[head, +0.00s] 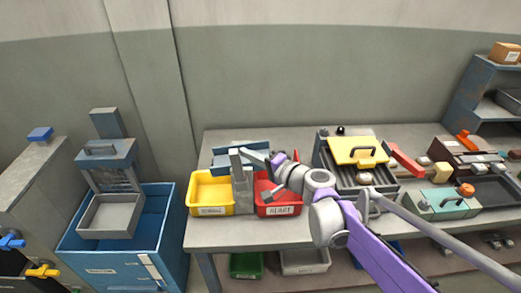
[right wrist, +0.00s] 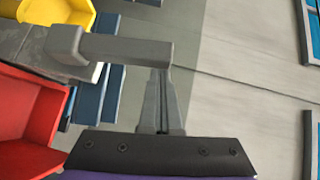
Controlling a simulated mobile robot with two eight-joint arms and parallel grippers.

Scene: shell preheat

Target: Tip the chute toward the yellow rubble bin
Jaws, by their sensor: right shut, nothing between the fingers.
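The yellow rubble bin (head: 211,208) stands on the bench in the head view, left of a red bin (head: 280,209). The grey chute parts (head: 241,186) stand between the two bins, with blue panels (head: 225,158) behind. A grey bar (right wrist: 115,47) reaches from the chute toward my right gripper (right wrist: 162,82) in the right wrist view. My right gripper is shut and empty, its fingertips beside this bar; I cannot tell whether they touch. In the head view my right gripper (head: 268,162) is over the red bin's rear side. My left gripper is not in view.
A tray with a yellow-lidded block (head: 354,151) stands right of the red bin. A teal case (head: 441,204) and tools lie farther right. A deep blue container (head: 116,262) is at left of the bench. Green (head: 246,265) and white bins (head: 304,261) sit below.

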